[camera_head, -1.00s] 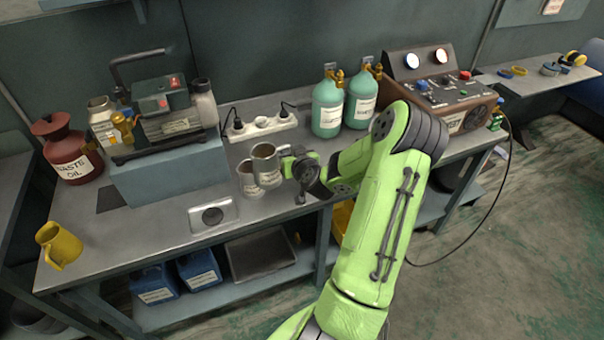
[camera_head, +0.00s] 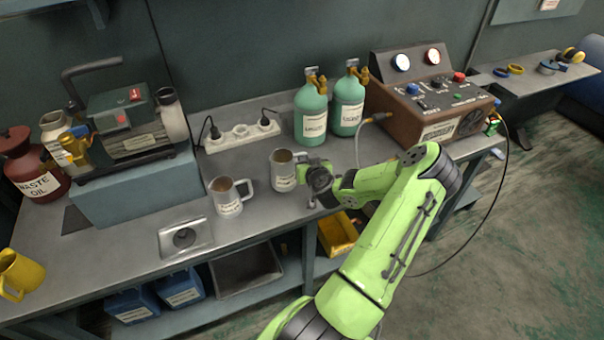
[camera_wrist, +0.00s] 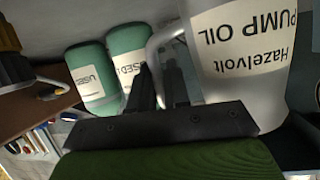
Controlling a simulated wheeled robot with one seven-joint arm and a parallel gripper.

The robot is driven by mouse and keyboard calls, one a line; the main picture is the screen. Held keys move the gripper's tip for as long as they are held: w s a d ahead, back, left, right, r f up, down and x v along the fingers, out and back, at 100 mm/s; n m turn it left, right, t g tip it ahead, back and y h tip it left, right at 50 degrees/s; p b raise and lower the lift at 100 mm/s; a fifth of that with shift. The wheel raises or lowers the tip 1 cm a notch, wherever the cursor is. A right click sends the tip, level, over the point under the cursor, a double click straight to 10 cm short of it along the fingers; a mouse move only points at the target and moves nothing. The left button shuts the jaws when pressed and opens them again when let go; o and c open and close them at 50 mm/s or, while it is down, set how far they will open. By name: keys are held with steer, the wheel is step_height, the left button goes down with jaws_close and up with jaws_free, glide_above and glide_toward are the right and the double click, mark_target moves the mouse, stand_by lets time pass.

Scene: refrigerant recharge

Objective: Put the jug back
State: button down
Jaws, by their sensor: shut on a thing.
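A grey metal jug (camera_head: 284,172) is upright at the middle of the bench. My gripper (camera_head: 303,172) is shut on its handle from the right. In the wrist view the jug (camera_wrist: 240,85) fills the upper right, with an upside-down "Hazelvolt PUMP OIL" label, and its handle runs between my fingers (camera_wrist: 160,88). I cannot tell whether its base touches the bench or hangs just above. A second, similar grey jug (camera_head: 228,198) stands to its left and nearer, apart from it. A yellow jug (camera_head: 18,272) stands at the bench's left end.
The bench (camera_head: 255,222) has a flat metal plate (camera_head: 184,238), a pump on a blue block (camera_head: 140,188), a power strip (camera_head: 240,136), two green cylinders (camera_head: 311,115) and a brown gauge console (camera_head: 430,110) with a hose. Clear bench top lies around the held jug.

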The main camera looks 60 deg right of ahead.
step_height(320, 180, down, 3)
steer(key=shift+f+b, duration=0.15)
steer(key=shift+b, duration=0.2)
steer(key=shift+f, duration=0.2)
steer(key=c, duration=1.1)
jaws_free()
steer(key=shift+r, duration=0.1)
